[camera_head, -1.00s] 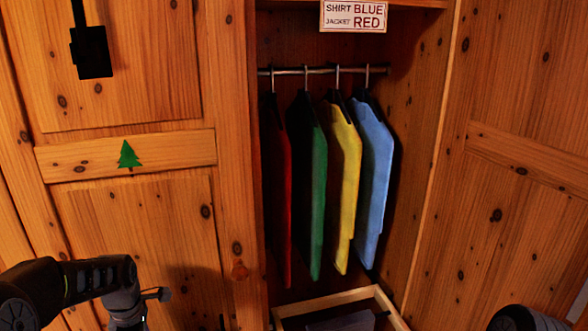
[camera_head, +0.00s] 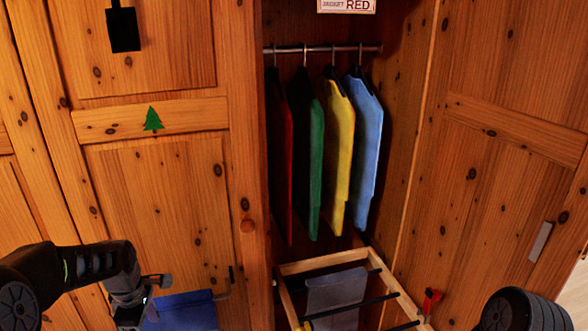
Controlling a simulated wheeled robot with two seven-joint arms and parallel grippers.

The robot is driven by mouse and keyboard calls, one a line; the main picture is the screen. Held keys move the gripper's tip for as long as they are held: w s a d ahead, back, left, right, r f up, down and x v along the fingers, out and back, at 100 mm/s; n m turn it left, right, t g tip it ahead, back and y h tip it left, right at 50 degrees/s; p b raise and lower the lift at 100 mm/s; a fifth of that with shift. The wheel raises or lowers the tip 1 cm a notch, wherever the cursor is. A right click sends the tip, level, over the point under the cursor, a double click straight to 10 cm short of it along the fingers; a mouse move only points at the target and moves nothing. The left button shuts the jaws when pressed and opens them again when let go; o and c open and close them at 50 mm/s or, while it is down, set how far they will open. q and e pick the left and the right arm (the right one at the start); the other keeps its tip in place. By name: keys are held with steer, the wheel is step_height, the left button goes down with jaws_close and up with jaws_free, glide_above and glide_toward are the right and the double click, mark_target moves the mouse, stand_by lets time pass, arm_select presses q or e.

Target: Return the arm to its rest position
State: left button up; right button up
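My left arm (camera_head: 90,265) comes in from the left, bends down at its wrist and runs out of the picture at the bottom. Its fingers are below the picture edge, so I cannot see whether they hold anything. Of my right arm (camera_head: 525,310) only a dark rounded link shows at the bottom right; its gripper is out of view.
In the open wardrobe, red (camera_head: 280,160), green (camera_head: 310,165), yellow (camera_head: 338,155) and blue (camera_head: 367,150) garments hang from a rail (camera_head: 320,48). Below, a wooden pull-out rack (camera_head: 325,260) holds a grey cloth (camera_head: 336,291). A blue thing (camera_head: 185,312) lies beside my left wrist.

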arm_select(q)
steer(key=s+d+f+m+t+h, duration=0.2)
steer(key=d+f+m+t, duration=0.1)
steer(key=d+f+m, duration=1.2)
steer(key=s+d+f+m+g+h, duration=0.1)
steer(key=s+d+f, duration=0.3)
steer(key=s+d, duration=0.3)
steer(key=s+d+f+m+g+h, duration=0.1)
steer(key=s+d+f, duration=0.3)
steer(key=s+d, duration=0.4)
steer(key=s+g, duration=0.1)
steer(key=s, duration=0.5)
steer(key=shift+s+f+m, duration=0.2)
steer(key=shift+f+m, duration=0.1)
steer(key=shift+f, duration=0.1)
